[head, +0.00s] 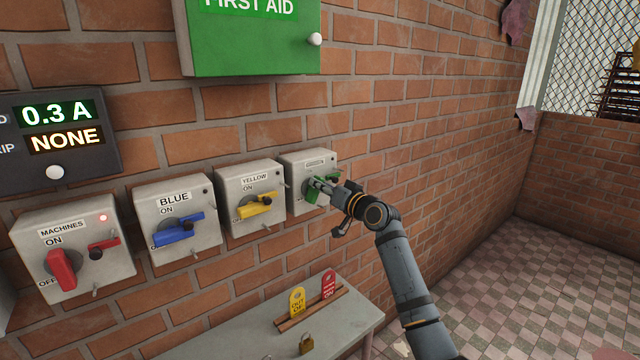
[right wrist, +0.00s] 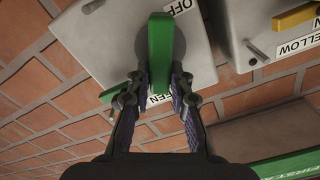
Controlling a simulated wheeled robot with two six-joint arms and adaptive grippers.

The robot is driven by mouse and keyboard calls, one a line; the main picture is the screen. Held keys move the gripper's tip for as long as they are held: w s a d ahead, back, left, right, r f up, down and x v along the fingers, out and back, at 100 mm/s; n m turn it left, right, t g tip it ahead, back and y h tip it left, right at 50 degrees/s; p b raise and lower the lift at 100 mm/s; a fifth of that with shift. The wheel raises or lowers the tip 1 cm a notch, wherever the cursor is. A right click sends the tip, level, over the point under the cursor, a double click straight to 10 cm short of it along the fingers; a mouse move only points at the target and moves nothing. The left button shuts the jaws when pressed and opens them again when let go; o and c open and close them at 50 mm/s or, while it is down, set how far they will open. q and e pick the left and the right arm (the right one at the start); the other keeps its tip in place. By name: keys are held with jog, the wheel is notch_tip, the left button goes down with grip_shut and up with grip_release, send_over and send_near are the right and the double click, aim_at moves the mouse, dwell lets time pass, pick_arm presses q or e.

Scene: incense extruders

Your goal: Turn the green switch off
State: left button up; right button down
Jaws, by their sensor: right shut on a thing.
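The green switch is a grey wall box (head: 300,165) with a green handle (head: 316,193), the rightmost box in the row. My right gripper (head: 329,188) is at the front of this box. In the right wrist view the green handle (right wrist: 161,45) runs up and down the picture, and my right gripper (right wrist: 159,88) is shut on its lower part, one finger on each side. An OFF label (right wrist: 180,5) shows beside the handle's upper end. The label below is partly covered by the fingers. My left gripper is not in view.
The yellow switch box (head: 248,190) is close on the left, then the blue (head: 178,216) and machines (head: 72,254) boxes. A green first aid cabinet (head: 250,45) hangs above. A table (head: 235,338) with tags and a padlock (head: 306,343) stands below. Floor on the right is clear.

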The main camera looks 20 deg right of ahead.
jog(key=shift+w+d+f+m+p, duration=0.2)
jog(key=shift+m+p, duration=0.7)
jog(key=shift+m, duration=1.15)
jog(key=shift+s+d+f+m+p, duration=0.25)
jog(key=shift+m+p, duration=0.65)
jog(key=shift+m, duration=1.2)
jog(key=shift+w+d+f+m+p, duration=0.1)
jog(key=shift+w+f+m+p, duration=0.2)
jog(key=shift+m+p, duration=1.2)
jog(key=shift+f+m+b, duration=0.15)
jog(key=shift+m+b, duration=0.45)
jog(key=shift+m, duration=0.05)
jog(key=c, duration=1.2)
grip_release()
jog(key=v, duration=1.2)
